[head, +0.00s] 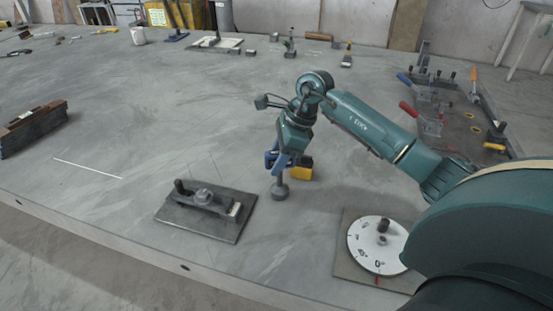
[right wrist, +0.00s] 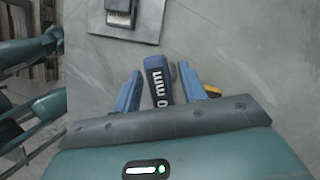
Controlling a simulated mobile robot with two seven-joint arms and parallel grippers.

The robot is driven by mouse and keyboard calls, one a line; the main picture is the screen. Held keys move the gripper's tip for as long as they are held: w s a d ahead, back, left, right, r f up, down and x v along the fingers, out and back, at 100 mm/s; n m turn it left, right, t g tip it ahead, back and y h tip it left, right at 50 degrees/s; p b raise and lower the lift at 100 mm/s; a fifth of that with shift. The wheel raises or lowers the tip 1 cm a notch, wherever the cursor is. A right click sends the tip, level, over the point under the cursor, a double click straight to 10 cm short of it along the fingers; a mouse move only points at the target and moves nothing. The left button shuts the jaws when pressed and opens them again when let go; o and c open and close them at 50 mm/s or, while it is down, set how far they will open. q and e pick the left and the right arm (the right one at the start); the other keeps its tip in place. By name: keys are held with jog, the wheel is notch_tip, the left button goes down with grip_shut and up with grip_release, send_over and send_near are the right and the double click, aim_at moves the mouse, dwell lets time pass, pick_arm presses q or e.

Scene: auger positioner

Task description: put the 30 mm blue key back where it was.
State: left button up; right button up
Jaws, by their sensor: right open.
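The blue key (right wrist: 157,80) shows in the right wrist view, with white lettering ending in "0 mm"; its first digit is hidden. It lies between the two blue fingers of my right gripper (right wrist: 160,88), which are open with a gap to either side. In the head view my right gripper (head: 279,160) is low over the middle of the table, around the blue key (head: 281,164). A grey rounded piece (head: 279,191) shows directly below the key; whether it is part of it I cannot tell. My left gripper is not in view.
A yellow block (head: 301,172) is close beside the gripper. A dark plate with a clamp (head: 234,229) lies front left of it. A white dial (head: 366,258) on a square plate is front right. A clamp board (head: 455,130) stands at the right. The table's left middle is mostly clear.

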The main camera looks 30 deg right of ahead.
jog(key=v, duration=1.1)
jog(key=shift+r, duration=0.15)
jog(key=shift+s+d, duration=0.1)
